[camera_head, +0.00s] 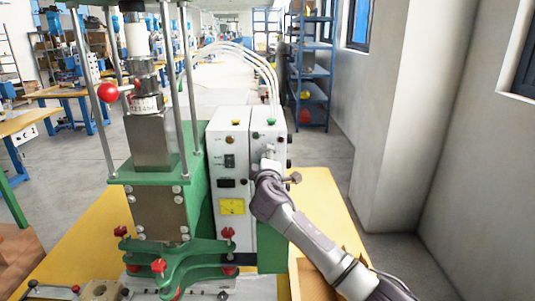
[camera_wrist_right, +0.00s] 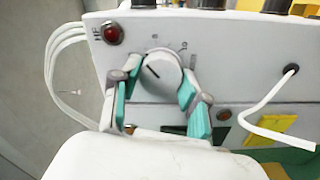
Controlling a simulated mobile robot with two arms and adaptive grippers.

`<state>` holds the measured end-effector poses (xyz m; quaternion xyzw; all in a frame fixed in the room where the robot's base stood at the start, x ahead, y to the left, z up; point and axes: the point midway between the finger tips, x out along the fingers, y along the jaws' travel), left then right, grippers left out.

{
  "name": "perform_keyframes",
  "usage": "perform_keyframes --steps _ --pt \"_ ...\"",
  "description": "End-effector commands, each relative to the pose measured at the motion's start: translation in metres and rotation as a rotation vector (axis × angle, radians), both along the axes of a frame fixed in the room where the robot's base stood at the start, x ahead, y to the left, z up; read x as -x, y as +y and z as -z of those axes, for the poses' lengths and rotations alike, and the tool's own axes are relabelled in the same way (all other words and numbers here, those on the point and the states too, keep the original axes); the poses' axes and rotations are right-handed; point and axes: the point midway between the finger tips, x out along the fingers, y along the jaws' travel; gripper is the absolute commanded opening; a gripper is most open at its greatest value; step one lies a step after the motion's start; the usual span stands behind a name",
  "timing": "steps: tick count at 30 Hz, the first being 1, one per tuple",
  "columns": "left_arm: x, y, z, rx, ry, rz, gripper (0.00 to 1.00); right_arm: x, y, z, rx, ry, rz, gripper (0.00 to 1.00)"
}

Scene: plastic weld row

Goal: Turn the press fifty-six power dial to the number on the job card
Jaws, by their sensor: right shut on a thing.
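The power dial (camera_wrist_right: 160,72) is a round white knob with a dark pointer line on the white control box (camera_wrist_right: 245,55). In the head view my right gripper (camera_head: 267,168) is at the front of the white box (camera_head: 232,150) and hides the dial. No job card can be made out with a readable number. My left gripper is not in view.
The green press (camera_head: 170,200) with steel columns and a red ball lever (camera_head: 108,92) stands left of the box. A yellow panel (camera_head: 232,207) is low on the box front. White cables (camera_head: 262,65) rise behind. A wall is at the right.

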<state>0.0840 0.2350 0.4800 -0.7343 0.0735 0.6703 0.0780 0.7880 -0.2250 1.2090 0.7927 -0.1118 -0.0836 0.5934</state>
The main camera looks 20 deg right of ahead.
Motion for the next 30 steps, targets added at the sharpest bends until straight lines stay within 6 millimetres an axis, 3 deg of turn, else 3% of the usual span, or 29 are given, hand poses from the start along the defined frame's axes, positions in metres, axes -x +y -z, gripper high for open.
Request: perform_keyframes --steps 18,30 --pt "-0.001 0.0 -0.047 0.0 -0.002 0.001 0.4 0.0 0.0 -0.001 0.553 0.161 0.0 0.1" --pt "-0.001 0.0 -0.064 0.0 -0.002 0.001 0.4 0.0 0.0 0.001 0.781 0.225 -0.001 0.1"
